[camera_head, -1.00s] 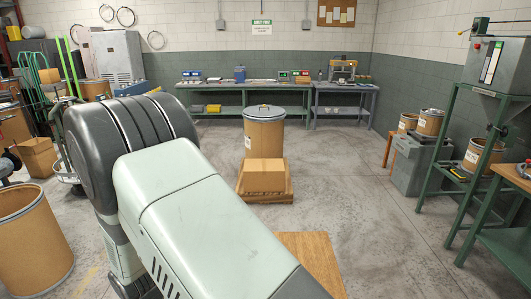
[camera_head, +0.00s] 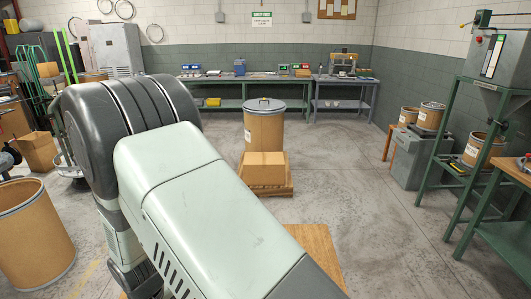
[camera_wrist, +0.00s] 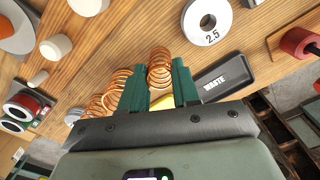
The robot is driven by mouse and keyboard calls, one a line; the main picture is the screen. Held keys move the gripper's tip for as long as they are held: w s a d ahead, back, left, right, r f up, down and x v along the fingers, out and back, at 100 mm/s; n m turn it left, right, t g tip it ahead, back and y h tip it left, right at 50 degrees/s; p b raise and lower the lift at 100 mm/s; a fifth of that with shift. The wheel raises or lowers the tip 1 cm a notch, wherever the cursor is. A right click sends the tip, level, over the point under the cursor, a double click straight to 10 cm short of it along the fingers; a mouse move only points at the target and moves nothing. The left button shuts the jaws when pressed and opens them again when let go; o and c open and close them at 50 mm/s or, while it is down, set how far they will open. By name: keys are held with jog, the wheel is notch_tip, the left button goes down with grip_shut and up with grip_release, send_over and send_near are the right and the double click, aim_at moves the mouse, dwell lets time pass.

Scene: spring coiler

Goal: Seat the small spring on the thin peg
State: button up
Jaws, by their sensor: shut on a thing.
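In the wrist view, my gripper (camera_wrist: 161,76) has two green fingers closed on a copper coil spring (camera_wrist: 159,66), which shows between the fingertips. Other copper springs (camera_wrist: 97,106) lie or stand just left of the left finger; they overlap, so I cannot count them or compare sizes surely. Several pale short cylinders stand on the wooden bench (camera_wrist: 125,30) to the left, among them one at the upper left (camera_wrist: 56,47). I cannot tell which thing is the thin peg. In the head view my arm hides the work area and my gripper is out of sight.
A black tray marked WASTE (camera_wrist: 222,76) lies right of the fingers. Red-and-grey round parts (camera_wrist: 28,104) crowd the left. A lidded drum (camera_head: 265,125) stands across the room.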

jog(key=shift+r, duration=2.55)
jog(key=w+d+r, duration=0.2)
jog(key=w+d, duration=0.3)
jog(key=w, duration=0.3)
jog(key=w+d+r, duration=0.2)
jog(key=w+d, duration=0.3)
jog(key=w, duration=0.3)
jog(key=shift+s+f, duration=0.2)
jog(key=shift+f, duration=2.45)
jog(key=shift+f, duration=1.85)
